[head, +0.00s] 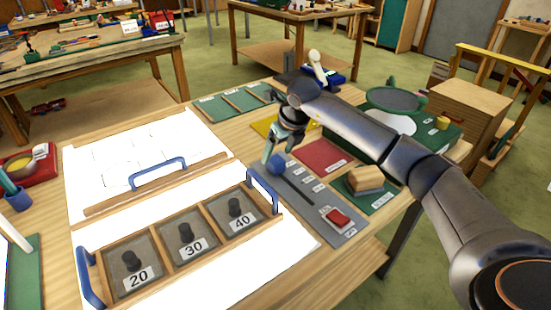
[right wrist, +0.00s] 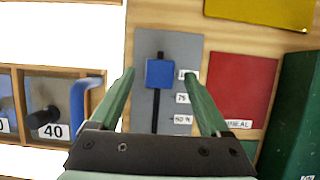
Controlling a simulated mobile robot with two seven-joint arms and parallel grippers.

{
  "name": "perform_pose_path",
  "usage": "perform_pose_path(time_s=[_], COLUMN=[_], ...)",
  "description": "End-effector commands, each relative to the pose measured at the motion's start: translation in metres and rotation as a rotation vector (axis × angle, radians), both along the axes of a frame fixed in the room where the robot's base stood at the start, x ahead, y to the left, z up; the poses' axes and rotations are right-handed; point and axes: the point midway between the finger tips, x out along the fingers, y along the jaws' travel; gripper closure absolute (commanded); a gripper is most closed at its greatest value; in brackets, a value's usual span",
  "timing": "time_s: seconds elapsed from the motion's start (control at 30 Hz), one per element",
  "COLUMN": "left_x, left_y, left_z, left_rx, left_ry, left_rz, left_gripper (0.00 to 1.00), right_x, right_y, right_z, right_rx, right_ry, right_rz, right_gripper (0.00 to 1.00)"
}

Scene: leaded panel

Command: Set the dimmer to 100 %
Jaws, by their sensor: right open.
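The dimmer is a grey panel (head: 318,222) with a dark straight slot, a blue slider knob (head: 277,164) and small white labels along one side. In the right wrist view the blue knob (right wrist: 160,73) sits near the upper end of the slot, level with the top label (right wrist: 184,74), which is partly hidden by a finger. Lower labels there include 75 and seemingly 50. My right gripper (head: 279,147) is open above the panel. Its green fingers lie on either side of the knob in the wrist view; I cannot tell whether they touch it. My left gripper is out of view.
A red rocker switch (head: 338,217) is at the panel's near end. A wooden tray (head: 160,242) with blue handles and weights marked 20, 30 and 40 stands to the left. A red mat (head: 322,154) and a green mat with a wooden block (head: 366,178) lie to the right.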

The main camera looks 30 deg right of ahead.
Motion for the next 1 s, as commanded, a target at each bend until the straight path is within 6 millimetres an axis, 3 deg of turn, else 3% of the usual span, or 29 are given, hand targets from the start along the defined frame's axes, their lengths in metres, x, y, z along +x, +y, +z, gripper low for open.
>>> perform_pose_path(time_s=[0.2, 0.4, 1.0], left_x=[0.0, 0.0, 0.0], left_y=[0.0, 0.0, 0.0], left_z=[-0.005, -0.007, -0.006], left_rx=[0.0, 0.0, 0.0], left_ry=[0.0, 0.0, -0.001], left_rz=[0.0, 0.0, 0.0], left_gripper=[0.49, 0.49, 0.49], right_x=[-0.018, -0.029, -0.033], right_y=[-0.002, -0.002, -0.003], right_z=[0.046, 0.073, 0.08], right_rx=[-0.002, 0.0, -0.001], right_ry=[-0.005, -0.004, -0.001], right_rz=[0.001, 0.0, 0.0], right_gripper=[0.2, 0.2, 0.2])
